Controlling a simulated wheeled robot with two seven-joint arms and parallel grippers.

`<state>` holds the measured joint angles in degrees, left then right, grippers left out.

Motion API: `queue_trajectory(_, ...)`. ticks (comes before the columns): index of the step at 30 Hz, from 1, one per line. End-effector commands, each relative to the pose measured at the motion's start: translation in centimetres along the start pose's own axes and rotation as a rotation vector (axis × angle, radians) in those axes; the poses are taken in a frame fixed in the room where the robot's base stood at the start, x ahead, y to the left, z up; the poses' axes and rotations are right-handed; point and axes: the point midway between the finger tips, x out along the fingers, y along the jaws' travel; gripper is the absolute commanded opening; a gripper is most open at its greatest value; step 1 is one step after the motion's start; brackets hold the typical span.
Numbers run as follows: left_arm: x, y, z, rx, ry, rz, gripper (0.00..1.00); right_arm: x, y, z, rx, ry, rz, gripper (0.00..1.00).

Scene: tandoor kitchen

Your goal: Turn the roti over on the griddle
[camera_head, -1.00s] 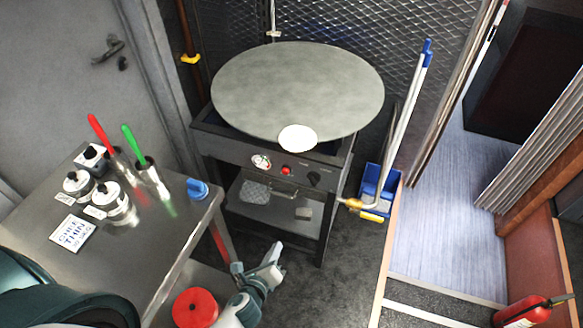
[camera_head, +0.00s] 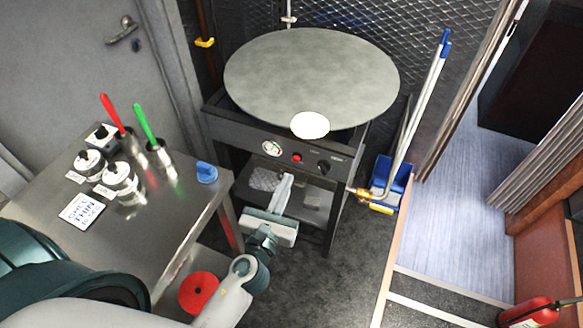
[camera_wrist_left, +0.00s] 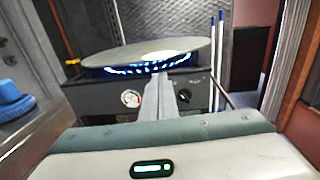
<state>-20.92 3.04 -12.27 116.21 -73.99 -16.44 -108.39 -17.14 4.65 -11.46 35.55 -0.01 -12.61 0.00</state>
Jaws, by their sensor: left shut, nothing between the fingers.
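The white round roti (camera_head: 310,125) lies at the near edge of the large grey round griddle (camera_head: 310,75). In the left wrist view the roti (camera_wrist_left: 163,56) shows as a pale patch on the griddle (camera_wrist_left: 115,56), with blue flames under it. My left gripper (camera_head: 285,178) is shut and empty, in front of the griddle stand and below the roti. In the left wrist view its fingers (camera_wrist_left: 159,80) point up toward the griddle's near rim, apart from it. My right gripper is not in view.
A steel table (camera_head: 160,235) at left holds several jars, a red-handled tool (camera_head: 112,115), a green-handled tool (camera_head: 146,125) and a blue knob (camera_head: 206,172). A blue dustpan (camera_head: 390,180) and long handles stand right of the griddle stand (camera_head: 225,130).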

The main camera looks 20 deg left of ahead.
Motion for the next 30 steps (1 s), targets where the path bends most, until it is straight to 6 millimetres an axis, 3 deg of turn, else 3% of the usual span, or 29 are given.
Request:
queue_trajectory(8,3.1,0.0,0.2,-0.001,-0.002,0.000,0.00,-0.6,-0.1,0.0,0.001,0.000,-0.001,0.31)
queue_trajectory(21,10.6,0.0,0.0,-0.001,-0.001,0.000,0.00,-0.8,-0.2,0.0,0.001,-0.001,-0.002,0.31)
queue_trajectory(30,13.3,0.0,0.0,-0.001,0.000,0.000,0.00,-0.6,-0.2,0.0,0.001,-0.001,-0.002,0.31)
